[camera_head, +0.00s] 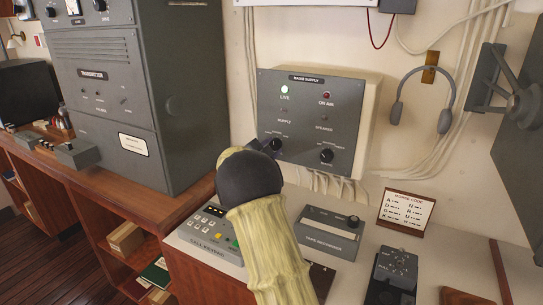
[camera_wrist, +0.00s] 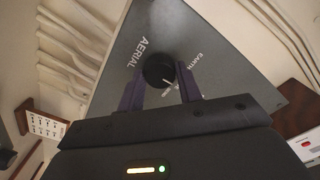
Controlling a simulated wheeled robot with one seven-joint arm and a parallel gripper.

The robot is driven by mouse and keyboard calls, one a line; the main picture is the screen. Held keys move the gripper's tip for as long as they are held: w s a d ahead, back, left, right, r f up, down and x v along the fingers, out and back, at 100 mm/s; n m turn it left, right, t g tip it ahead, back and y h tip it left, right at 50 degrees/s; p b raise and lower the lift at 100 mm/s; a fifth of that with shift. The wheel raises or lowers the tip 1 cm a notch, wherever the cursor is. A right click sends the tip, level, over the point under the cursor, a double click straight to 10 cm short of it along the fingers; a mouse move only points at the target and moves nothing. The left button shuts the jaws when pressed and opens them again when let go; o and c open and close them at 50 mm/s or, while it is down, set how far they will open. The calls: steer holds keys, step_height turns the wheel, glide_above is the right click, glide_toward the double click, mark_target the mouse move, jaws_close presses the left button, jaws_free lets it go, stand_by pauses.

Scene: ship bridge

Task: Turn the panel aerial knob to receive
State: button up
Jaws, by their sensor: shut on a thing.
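The aerial knob (camera_wrist: 158,70) is round and black with a white pointer line, on the grey panel (camera_wrist: 150,30). AERIAL and EARTH labels show beside it; the other position labels are too small or covered to read. The pointer is aimed toward my palm, slightly to the right in the wrist view. My gripper (camera_wrist: 160,84) is shut on the knob, with one dark finger on each side. In the head view my gripper (camera_head: 266,145) reaches the lower left knob (camera_head: 277,145) of the radio supply panel (camera_head: 305,110). My arm hides part of the area below.
Another black knob (camera_head: 326,156) sits close by on the right of the panel. A tall grey transmitter cabinet (camera_head: 115,100) stands at left. A call keypad (camera_head: 212,235), a grey box (camera_head: 330,230) and a morse code card (camera_head: 403,212) are on the desk below. Headphones (camera_head: 423,95) hang at right.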

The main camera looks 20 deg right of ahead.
stand_by(0.3)
steer(key=o, duration=1)
steer(key=b+v, duration=0.2)
steer(key=v, duration=1.5)
steer(key=shift+a, duration=0.25)
steer(key=shift+s, duration=0.15)
